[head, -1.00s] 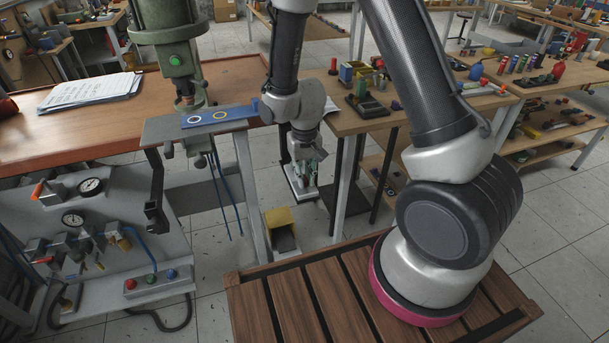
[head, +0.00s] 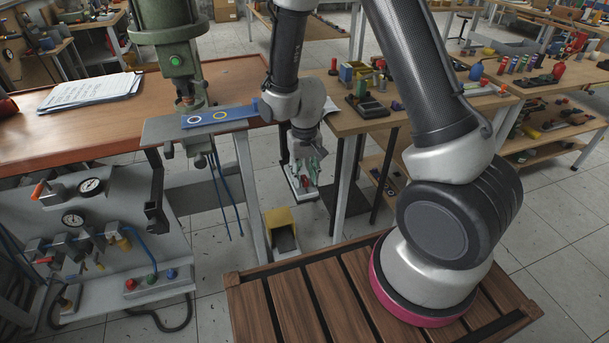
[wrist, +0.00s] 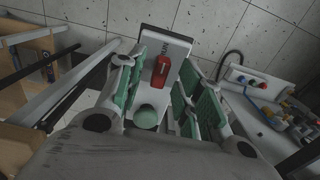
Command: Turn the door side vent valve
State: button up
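A red valve handle (wrist: 162,71) sits on a white lettered plate (wrist: 178,45) in the wrist view. A round pale green knob (wrist: 146,117) is nearer the wrist on the same plate. My gripper (wrist: 160,74) is open, with a green-padded finger on each side of the red handle. I cannot tell whether either finger touches it. In the head view my gripper (head: 307,172) points down over the white plate (head: 303,192), beside the table leg. Its fingers and wrist hide most of the valve there.
A grey panel with gauges (head: 91,186), orange-handled valves and a button box (head: 150,282) stands at left. A press (head: 175,55) rises above it. A yellow-topped pedal (head: 280,222) is on the floor below my gripper. A wooden table (head: 365,118) is at right.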

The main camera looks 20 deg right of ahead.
aim_at(305, 178)
notch_tip(305, 178, up, 12)
jog(key=shift+f, duration=0.25)
dwell(0.4)
jog(key=s+d+r+t, duration=0.2)
jog(key=s+d+r, duration=0.5)
jog(key=s+r, duration=0.2)
jog(key=s+d+r+t, duration=0.2)
jog(key=s+d+r, duration=0.6)
jog(key=s+r, duration=0.2)
jog(key=shift+r, duration=0.9)
